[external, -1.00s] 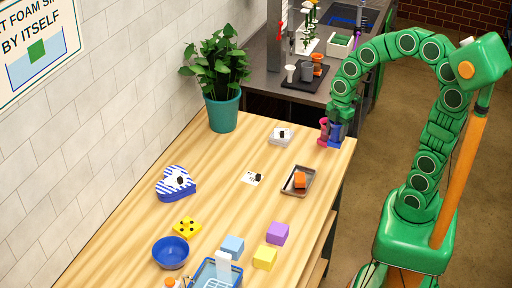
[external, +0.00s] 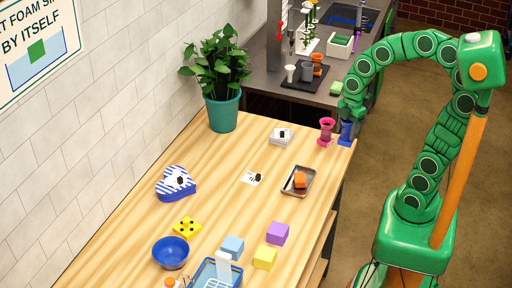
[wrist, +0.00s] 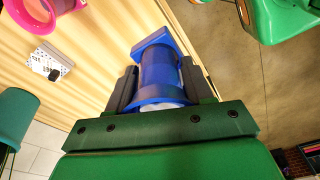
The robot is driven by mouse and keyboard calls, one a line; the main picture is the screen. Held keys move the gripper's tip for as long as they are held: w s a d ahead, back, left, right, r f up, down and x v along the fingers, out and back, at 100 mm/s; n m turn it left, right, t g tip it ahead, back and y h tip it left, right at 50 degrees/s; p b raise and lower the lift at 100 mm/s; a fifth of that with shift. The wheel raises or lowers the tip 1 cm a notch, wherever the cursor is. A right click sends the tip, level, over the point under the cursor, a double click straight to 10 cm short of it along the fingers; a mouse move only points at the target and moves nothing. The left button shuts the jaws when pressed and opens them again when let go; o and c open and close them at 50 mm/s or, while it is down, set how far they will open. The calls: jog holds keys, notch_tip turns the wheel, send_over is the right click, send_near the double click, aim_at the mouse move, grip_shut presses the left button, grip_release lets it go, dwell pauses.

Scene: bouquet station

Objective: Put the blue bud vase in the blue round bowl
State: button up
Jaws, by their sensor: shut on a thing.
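The blue bud vase (external: 346,130) is at the far right corner of the table, just right of a pink vase (external: 326,131). My gripper (external: 350,115) is over it from above. In the wrist view the blue vase (wrist: 162,75) sits between the two dark fingers of my gripper (wrist: 163,90), which are shut on it. I cannot tell whether its base still touches the table. The blue round bowl (external: 171,252) stands at the near left of the table, and its inside looks empty.
A blue basket (external: 216,274) stands right of the bowl, near foam blocks (external: 265,257). A yellow dotted block (external: 187,227), a striped heart box (external: 175,184), a tray (external: 298,181) and a potted plant (external: 222,112) are also on the table. The table's middle is mostly clear.

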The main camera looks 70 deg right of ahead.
jog(key=w+f+m, duration=0.2)
jog(key=w+m, duration=0.4)
jog(key=w, duration=1.2)
jog(key=w+a+f+m, duration=0.2)
jog(key=w, duration=0.3)
jog(key=w+a+f+m, duration=0.2)
jog(key=w+a+f, duration=0.1)
jog(key=w, duration=0.3)
jog(key=w+a+f+m+h, duration=0.1)
jog(key=w+a+f+m, duration=0.1)
jog(key=w, duration=0.4)
jog(key=shift+w+a+f+m+t, duration=0.1)
jog(key=shift+a+f+m+t, duration=0.1)
jog(key=shift+f+m+t, duration=0.25)
